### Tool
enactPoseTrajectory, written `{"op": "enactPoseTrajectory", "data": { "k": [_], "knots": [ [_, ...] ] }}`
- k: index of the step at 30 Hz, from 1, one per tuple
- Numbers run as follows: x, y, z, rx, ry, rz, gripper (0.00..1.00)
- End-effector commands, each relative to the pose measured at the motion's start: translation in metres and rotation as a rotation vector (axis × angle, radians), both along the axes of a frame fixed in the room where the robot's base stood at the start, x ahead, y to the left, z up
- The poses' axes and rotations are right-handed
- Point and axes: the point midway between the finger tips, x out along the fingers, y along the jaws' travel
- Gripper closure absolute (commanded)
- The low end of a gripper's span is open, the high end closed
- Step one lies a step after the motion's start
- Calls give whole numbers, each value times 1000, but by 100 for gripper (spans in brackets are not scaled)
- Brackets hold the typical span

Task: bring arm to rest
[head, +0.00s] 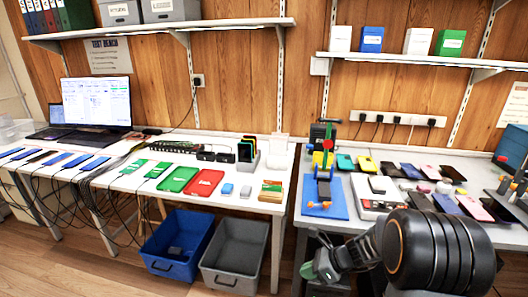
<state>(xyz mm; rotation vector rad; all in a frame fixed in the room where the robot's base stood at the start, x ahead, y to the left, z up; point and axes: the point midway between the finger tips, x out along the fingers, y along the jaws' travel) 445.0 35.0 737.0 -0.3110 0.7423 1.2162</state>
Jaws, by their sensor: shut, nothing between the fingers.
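My arm reaches in from the lower right, with a large dark ribbed joint nearest the camera. Its end, my gripper (312,270), hangs in front of the right bench (308,222), lower than the bench top, and is shut and empty. The fingertips are small and partly dark, with a greenish part at the end. My arm covers part of the bench's front edge and the area below it.
Several phones lie on the right bench beside a blue stand (324,200). The left bench (125,180) holds a green tray (177,179), a red tray (204,183) and a monitor (96,102). A blue bin (157,264) and a grey bin (228,282) stand on the floor left of my gripper.

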Motion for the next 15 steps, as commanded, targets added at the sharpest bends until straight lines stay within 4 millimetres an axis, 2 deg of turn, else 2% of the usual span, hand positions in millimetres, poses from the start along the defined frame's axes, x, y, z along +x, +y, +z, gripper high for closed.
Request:
{"op": "enactPoseTrajectory", "data": {
  "k": [1, 6, 12, 15],
  "knots": [
    [-14, 6, 51, -84, -107, 146, 100],
    [-66, 7, 142, -381, -441, 673, 100],
    [-110, -7, 223, -685, -731, 1219, 100],
    [-124, -16, 250, -803, -818, 1431, 100]
  ]
}}
